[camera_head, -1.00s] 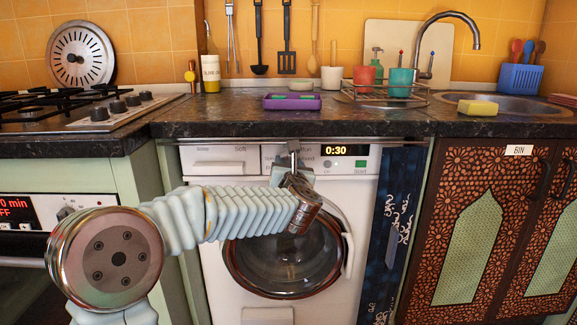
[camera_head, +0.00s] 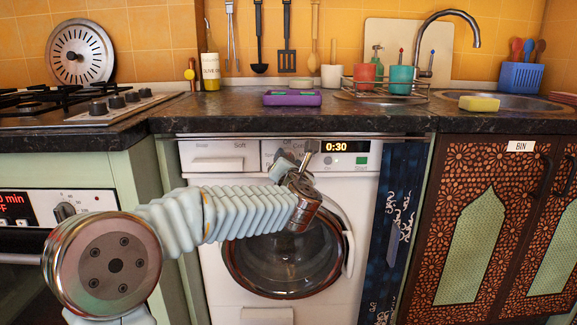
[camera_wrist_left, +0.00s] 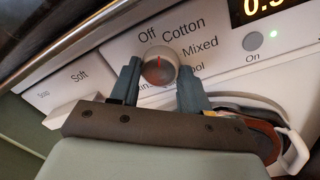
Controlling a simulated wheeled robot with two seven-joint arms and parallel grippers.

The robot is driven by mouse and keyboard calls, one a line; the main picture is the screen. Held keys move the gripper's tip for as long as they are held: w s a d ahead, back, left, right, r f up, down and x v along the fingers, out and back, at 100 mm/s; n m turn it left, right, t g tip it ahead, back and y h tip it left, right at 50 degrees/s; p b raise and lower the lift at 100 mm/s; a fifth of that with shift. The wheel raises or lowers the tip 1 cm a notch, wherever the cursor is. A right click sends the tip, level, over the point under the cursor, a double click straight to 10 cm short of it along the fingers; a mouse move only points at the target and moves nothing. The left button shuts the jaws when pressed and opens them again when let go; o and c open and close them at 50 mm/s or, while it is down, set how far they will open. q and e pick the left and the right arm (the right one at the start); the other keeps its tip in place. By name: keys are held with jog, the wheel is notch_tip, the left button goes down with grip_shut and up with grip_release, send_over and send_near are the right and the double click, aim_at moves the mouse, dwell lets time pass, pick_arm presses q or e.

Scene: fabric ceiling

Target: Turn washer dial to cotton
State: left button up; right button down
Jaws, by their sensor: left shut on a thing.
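The washing machine (camera_head: 215,230) is a white front-loader under the counter. Its grey dial (camera_wrist_left: 159,67) has a red mark pointing up towards the Off label (camera_wrist_left: 148,37). The Cotton label (camera_wrist_left: 184,27) is up and right of the dial, and the Mixed label (camera_wrist_left: 200,48) is further right. My left gripper (camera_wrist_left: 158,80) is shut on the dial, with one blue-grey finger on each side. In the head view my left gripper (camera_head: 297,157) is at the control panel and mostly hides the dial. My right gripper is not in view.
The dark counter edge (camera_head: 350,125) overhangs just above the panel. The detergent drawer (camera_head: 217,163) is left of the dial, the lit 0:30 display (camera_head: 345,147) right. The round door (camera_head: 285,260) is below my wrist. A blue patterned towel (camera_head: 395,230) hangs at the right.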

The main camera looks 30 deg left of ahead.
pick_arm(q)
jog(key=shift+m, duration=2)
jog(key=o, duration=1.1)
jog(key=shift+c, duration=0.2)
jog(key=v, duration=1.4)
jog(key=shift+b, duration=0.45)
jog(key=shift+a+f, duration=0.15)
jog(key=shift+f, duration=0.05)
